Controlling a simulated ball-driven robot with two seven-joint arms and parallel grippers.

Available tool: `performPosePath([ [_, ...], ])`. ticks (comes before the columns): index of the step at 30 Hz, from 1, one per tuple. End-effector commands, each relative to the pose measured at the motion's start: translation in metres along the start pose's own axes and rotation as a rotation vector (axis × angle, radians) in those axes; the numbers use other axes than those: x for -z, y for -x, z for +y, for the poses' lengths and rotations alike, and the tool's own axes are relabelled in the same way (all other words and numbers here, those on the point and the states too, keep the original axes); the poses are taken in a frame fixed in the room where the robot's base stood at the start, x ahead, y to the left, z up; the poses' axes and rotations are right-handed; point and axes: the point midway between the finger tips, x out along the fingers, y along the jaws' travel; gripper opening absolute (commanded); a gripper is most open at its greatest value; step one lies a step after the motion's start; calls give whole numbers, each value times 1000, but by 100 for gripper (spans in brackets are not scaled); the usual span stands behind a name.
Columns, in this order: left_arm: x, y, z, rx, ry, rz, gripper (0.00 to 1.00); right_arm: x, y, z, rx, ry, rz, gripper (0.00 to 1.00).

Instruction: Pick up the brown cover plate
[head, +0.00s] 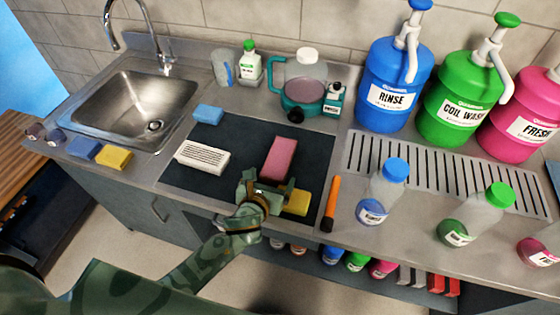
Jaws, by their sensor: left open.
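I cannot make out a brown cover plate with certainty. My left gripper (268,184) is open over the front part of the dark mat (225,137). Its fingers are at the near end of a pink block (280,157), and a yellow block (297,202) lies just right of it. I cannot tell whether it touches either one. The gripper and wrist hide a little of the mat's front edge and the counter there. My right gripper is not in view.
An orange-handled tool (330,203) lies right of the gripper. Bottles, including a blue-capped one (387,184), stand further right. The sink (130,105) is at left.

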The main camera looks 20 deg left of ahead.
Motion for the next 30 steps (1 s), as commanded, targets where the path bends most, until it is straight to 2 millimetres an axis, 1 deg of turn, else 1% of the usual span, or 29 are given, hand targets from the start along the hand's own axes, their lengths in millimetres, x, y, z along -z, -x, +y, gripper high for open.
performPosePath([
  [3, 0, -16, 2, 0, 1, -2, 91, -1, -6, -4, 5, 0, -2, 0],
  [6, 0, -34, 5, -1, 2, 0, 91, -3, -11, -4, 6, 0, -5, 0],
  [9, 0, -46, 4, 0, 2, 0, 91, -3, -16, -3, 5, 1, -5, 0],
  [12, 0, -51, 4, 0, 0, 0, 91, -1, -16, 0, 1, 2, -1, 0],
  [17, -2, -51, 4, 0, 0, 0, 91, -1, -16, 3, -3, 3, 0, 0],
  [18, -2, -51, 4, 0, 0, 0, 88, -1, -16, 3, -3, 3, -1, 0],
  [20, -2, -51, 4, 0, 0, -1, 71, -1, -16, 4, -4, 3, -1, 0],
  [21, -2, -51, 4, 0, 0, -1, 60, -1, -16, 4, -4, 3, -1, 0],
  [24, -1, -51, 4, 0, 0, -1, 35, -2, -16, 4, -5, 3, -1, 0],
  [25, -1, -51, 4, 0, 0, 0, 35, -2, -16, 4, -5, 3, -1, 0],
  [26, -2, -51, 4, 1, 1, -2, 30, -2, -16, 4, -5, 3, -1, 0],
  [30, -2, -51, 4, 1, 1, -2, 30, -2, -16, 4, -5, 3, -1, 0],
])
